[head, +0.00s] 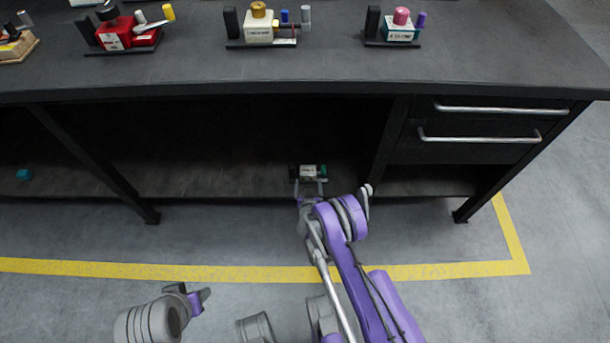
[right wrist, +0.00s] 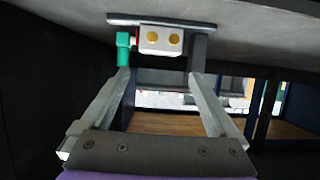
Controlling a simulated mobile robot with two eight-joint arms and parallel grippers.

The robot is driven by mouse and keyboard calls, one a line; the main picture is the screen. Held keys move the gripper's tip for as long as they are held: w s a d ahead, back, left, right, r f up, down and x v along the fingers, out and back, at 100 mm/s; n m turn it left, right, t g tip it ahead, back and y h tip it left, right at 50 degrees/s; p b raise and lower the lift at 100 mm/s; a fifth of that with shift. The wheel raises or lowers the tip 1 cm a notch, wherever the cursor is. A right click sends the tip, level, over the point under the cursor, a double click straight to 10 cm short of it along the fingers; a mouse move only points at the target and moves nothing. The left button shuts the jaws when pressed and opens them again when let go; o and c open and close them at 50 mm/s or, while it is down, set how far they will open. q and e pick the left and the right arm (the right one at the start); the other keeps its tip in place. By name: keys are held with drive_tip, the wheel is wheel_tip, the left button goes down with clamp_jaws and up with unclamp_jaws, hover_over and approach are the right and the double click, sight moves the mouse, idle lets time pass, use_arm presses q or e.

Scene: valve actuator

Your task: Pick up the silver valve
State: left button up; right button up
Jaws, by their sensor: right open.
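The silver valve (head: 308,171) stands on the low shelf under the workbench. It has a silver-white body, a black end and a green end. It also shows upside down in the right wrist view (right wrist: 160,41), with two gold round spots and a green fitting. My right gripper (head: 311,186) is open in front of the valve. In the right wrist view its two fingers (right wrist: 161,72) point at the valve, one tip near the green fitting, the other near the grey post; contact cannot be told. My left gripper (head: 200,296) is low at the left, empty-looking and away from the bench.
Several other valve units, such as a red one (head: 128,33), a cream one (head: 259,30) and a blue-white one (head: 400,28), stand on the bench top (head: 200,68). A drawer block (head: 470,150) is right of the valve. A teal block (head: 24,174) lies far left.

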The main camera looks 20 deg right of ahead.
sight(308, 172)
drive_tip(key=x, duration=0.3)
drive_tip(key=shift+w+f+b, duration=0.15)
drive_tip(key=shift+w+b, duration=0.05)
drive_tip(key=shift+b, duration=0.15)
drive_tip(key=shift+b+x, duration=0.9)
drive_tip(key=shift+x, duration=1.8)
drive_tip(key=shift+s+f, duration=0.15)
drive_tip(key=c, duration=1.5)
